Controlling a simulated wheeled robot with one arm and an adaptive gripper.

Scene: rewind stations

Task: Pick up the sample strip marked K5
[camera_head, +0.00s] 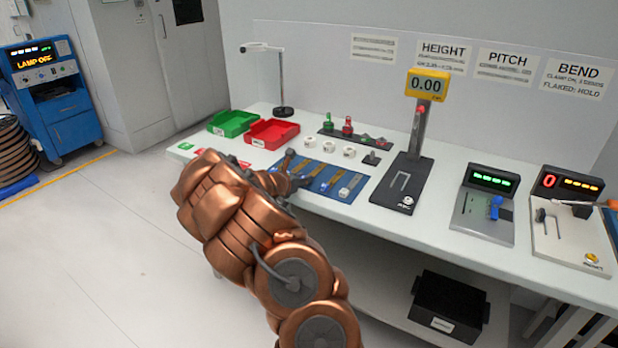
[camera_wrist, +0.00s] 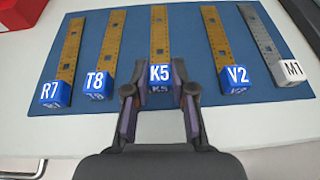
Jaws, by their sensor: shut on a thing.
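The sample strip marked K5 (camera_wrist: 160,38) is a brass-coloured perforated strip with a blue end block lettered K5. It is the middle one in the wrist view. My gripper (camera_wrist: 160,92) is shut on its block, one dark finger on each side. The strip lies in line with its neighbours over the blue mat (camera_wrist: 131,40); I cannot tell any gap beneath it. In the head view my gripper (camera_head: 299,182) is at the mat's left part, and my arm hides some of that area.
Strips R7 (camera_wrist: 70,50) and T8 (camera_wrist: 104,45) lie left of K5; V2 (camera_wrist: 220,40) and M1 (camera_wrist: 262,35) lie right. Green (camera_head: 233,123) and red (camera_head: 272,133) trays stand behind. A height gauge (camera_head: 405,180) stands right of the mat.

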